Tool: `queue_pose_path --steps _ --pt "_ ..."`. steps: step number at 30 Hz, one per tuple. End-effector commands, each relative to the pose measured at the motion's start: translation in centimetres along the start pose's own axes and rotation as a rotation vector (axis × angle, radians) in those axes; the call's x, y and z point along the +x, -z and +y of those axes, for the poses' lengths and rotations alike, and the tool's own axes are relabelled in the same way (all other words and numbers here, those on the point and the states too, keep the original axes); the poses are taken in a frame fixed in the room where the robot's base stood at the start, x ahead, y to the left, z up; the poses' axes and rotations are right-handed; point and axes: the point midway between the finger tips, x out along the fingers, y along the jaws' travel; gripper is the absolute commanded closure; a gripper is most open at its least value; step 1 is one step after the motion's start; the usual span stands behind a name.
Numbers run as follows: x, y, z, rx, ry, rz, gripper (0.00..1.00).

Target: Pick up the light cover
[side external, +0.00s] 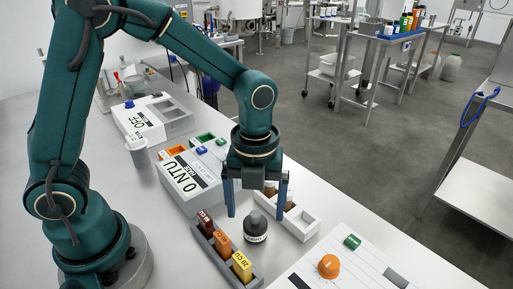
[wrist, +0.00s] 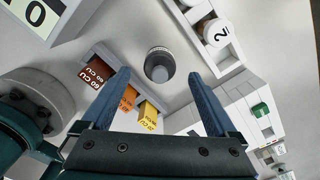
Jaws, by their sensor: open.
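A dark grey, round-topped piece with a white printed label, which looks like the light cover (side external: 255,226), stands upright on the bench. In the wrist view the light cover (wrist: 159,66) is seen from above, just beyond and between the fingertips. My gripper (side external: 256,205) is open and empty, pointing down over the light cover, with one blue finger on each side. The fingers (wrist: 159,76) appear apart from it. The label's print is too small to read surely.
A grey rack (side external: 217,255) with brown, orange and yellow blocks stands close to the left. A white tray (side external: 307,220) with vials is close to the right. A white panel with an orange knob (side external: 329,266) lies at front right. The white 0 NTU meter (side external: 180,193) is behind left.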

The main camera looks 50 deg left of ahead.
Motion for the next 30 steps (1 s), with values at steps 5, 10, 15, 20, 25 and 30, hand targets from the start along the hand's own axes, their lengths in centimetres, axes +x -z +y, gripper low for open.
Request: queue_pose_path --steps 5,10,15,20,25,30 --pt "2.3 0.1 0.1 -0.001 -0.004 0.002 0.06" --pt "4.0 0.0 0.1 -0.001 -0.002 0.001 0.06" --pt "4.5 0.0 0.1 -0.002 0.001 -0.001 0.06" --pt "4.5 0.0 0.0 -0.002 0.001 -0.001 0.06" --pt "4.5 0.0 0.0 -0.002 0.002 -0.001 0.68" --pt "4.4 0.0 0.0 -0.002 0.002 -0.001 0.96"
